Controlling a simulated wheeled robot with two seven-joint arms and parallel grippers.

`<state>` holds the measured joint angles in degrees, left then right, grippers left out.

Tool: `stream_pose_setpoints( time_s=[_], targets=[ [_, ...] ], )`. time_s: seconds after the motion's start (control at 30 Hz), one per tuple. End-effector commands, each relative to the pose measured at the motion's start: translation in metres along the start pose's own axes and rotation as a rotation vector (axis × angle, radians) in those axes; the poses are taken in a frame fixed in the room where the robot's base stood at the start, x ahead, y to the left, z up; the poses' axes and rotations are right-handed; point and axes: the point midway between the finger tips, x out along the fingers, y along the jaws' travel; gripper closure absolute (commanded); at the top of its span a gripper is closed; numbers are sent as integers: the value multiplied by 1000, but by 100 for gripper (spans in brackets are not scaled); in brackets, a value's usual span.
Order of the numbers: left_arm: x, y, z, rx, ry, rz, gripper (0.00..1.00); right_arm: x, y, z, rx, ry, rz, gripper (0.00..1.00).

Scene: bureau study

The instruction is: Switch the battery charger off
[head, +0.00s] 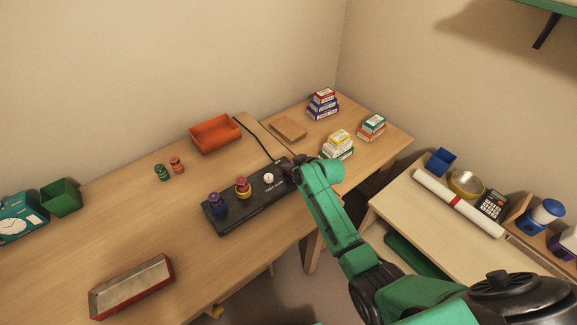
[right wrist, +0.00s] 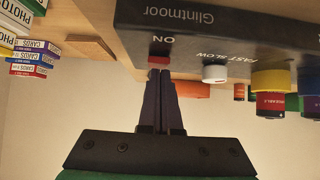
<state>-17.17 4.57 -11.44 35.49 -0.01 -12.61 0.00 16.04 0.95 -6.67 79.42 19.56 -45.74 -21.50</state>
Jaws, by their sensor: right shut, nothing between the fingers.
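The battery charger (head: 262,196) is a long black box on the wooden desk, with a cord at its far end. The right wrist view shows it upside down, with the charger front (right wrist: 215,30) lettered "Glintmoor", "ON" and "FAST SLOW". A white knob (head: 268,178) also shows in the right wrist view (right wrist: 215,73). A small red part (right wrist: 158,60), seemingly the switch, sits by "ON". My right gripper (right wrist: 160,76) is shut and empty, its tips at or very near this red part, partly hiding it. Contact is unclear. My left gripper is out of view.
Batteries with red-yellow (head: 242,188) and blue-purple (head: 217,204) colours stand on the charger. An orange tray (head: 215,134) lies behind it. Stacked small boxes (head: 338,145) stand right of my gripper. The desk left of the charger is mostly clear.

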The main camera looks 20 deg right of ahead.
Motion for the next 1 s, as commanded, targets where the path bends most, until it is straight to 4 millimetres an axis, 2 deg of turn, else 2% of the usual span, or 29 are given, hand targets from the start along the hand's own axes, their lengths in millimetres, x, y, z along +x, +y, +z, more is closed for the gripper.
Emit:
stream_pose_setpoints(
  time_s=[0.4,0.7,0.77,0.97,1.0],
  targets=[
    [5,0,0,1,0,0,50,8,0,-12,0,-1,0,100],
    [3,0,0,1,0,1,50,8,0,-14,1,-1,0,100],
    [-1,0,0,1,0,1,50,5,0,-18,0,-1,0,100],
    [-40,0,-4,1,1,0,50,-16,-1,-56,1,-1,3,100],
    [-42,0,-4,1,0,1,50,-20,-1,-57,2,-1,4,100]
  ],
)
